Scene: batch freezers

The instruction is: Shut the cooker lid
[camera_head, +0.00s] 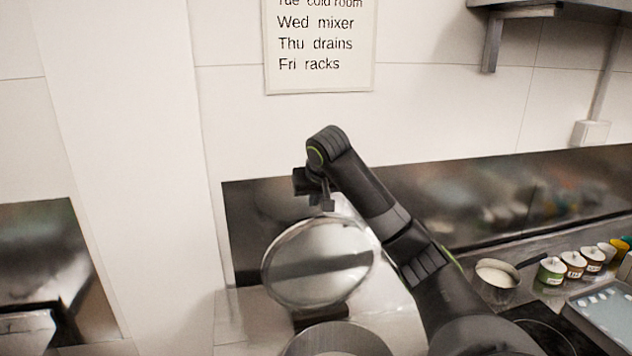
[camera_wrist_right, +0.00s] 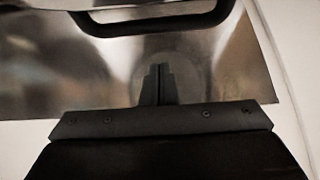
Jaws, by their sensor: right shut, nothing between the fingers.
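The cooker lid (camera_head: 318,262) is a round, shiny metal disc. It stands raised and tilted up behind the round metal cooker (camera_head: 338,338), whose open rim shows at the bottom of the head view. My right arm reaches in from the lower right. My right gripper (camera_head: 328,204) is just above and behind the lid's upper edge, shut and empty. In the right wrist view its fingers (camera_wrist_right: 158,84) are together in front of a shiny metal surface. A dark curved bar (camera_wrist_right: 150,24), like a handle, crosses above them. I cannot tell whether the gripper touches the lid. My left gripper is not in view.
A pan of white contents (camera_head: 497,273), several small labelled tins (camera_head: 552,270) and a pale blue tray (camera_head: 606,316) stand on the counter at right. A wall notice (camera_head: 320,45) hangs above. A shelf (camera_head: 545,8) is at top right. The air left of the lid is clear.

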